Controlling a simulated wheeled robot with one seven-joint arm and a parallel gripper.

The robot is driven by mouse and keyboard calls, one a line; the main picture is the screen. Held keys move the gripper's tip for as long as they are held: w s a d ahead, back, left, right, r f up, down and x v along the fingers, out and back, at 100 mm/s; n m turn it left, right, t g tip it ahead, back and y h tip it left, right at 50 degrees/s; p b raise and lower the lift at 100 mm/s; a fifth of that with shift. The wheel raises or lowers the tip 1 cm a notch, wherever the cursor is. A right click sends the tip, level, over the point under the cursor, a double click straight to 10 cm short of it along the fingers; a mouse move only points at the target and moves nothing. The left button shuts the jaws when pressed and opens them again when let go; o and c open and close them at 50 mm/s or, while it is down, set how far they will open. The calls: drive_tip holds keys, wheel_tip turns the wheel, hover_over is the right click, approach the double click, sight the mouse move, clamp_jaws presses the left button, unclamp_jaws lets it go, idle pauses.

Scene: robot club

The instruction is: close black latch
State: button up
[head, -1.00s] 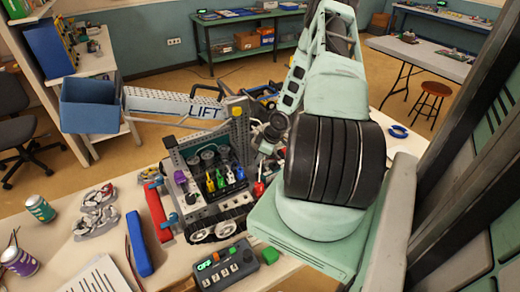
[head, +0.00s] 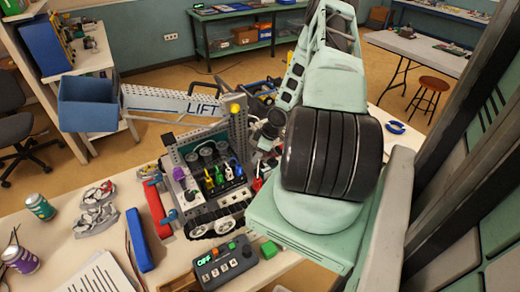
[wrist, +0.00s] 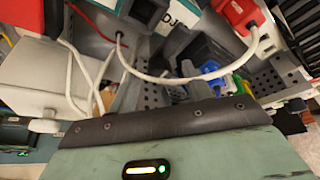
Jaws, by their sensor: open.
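A tracked grey robot model (head: 205,228) with a long grey arm marked LIFT (head: 165,103) stands on the table. Coloured levers (head: 218,175) stand in its dark front panel. I cannot pick out the black latch for certain in either view. My gripper (wrist: 190,93) is open at the model's right side; its fingers are small and dark in the wrist view, and my arm mostly hides it in the head view. The wrist view shows a red connector (wrist: 237,14), a white cable (wrist: 165,79) and perforated grey plates close by. I see nothing held.
A red bar (head: 155,205), a blue bar (head: 138,240) and cans (head: 40,207) lie or stand to the left. Loose cables cross the wrist view.

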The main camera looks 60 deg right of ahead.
drive_tip(key=v, duration=1.7)
drive_tip(key=shift+s+r+p, duration=0.15)
drive_tip(key=shift+p, duration=0.3)
drive_tip(key=shift+d, duration=0.15)
drive_tip(key=w+a+r+n+g+b, duration=0.15)
drive_tip(key=w+a+b, duration=0.3)
drive_tip(key=a, duration=0.95)
drive_tip(key=w+a+n+g+b, duration=0.25)
drive_tip(key=w+a+b, duration=0.2)
drive_tip(key=a, duration=0.95)
drive_tip(key=s+a+r+b, duration=0.1)
drive_tip(key=s+a+b, duration=0.2)
drive_tip(key=s+a, duration=0.5)
drive_tip(key=s+a+r+b, duration=0.1)
drive_tip(key=s+a+b, duration=0.2)
drive_tip(key=s+a, duration=0.4)
drive_tip(key=a, duration=0.9)
drive_tip(key=shift+s+a+r+h, duration=0.2)
drive_tip(key=shift+s+r+h, duration=0.1)
drive_tip(key=shift+s, duration=0.1)
